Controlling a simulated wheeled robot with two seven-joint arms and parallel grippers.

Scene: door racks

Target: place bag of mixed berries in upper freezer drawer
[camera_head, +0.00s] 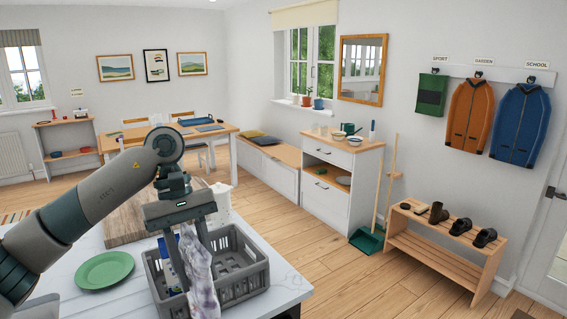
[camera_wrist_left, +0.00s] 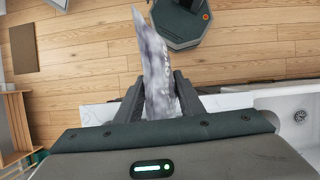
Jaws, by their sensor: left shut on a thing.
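My left gripper (camera_head: 192,262) is shut on a pale, purple-mottled bag, which looks like the bag of mixed berries (camera_head: 201,281). The bag hangs down from the fingers over the grey crate (camera_head: 245,278) in the head view; I cannot tell whether its lower end is inside the crate. In the left wrist view the bag (camera_wrist_left: 157,62) sticks out lengthwise between the two fingers of the gripper (camera_wrist_left: 160,90). The freezer and its upper drawer are in neither view. My right gripper is not in view.
The crate stands on a white counter (camera_head: 70,265) and holds a blue-and-white item (camera_head: 171,270). A green plate (camera_head: 104,270) lies left of it, with a wooden board (camera_head: 122,226) behind. Wooden floor (camera_head: 335,270) is open to the right, before a shoe bench (camera_head: 440,249).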

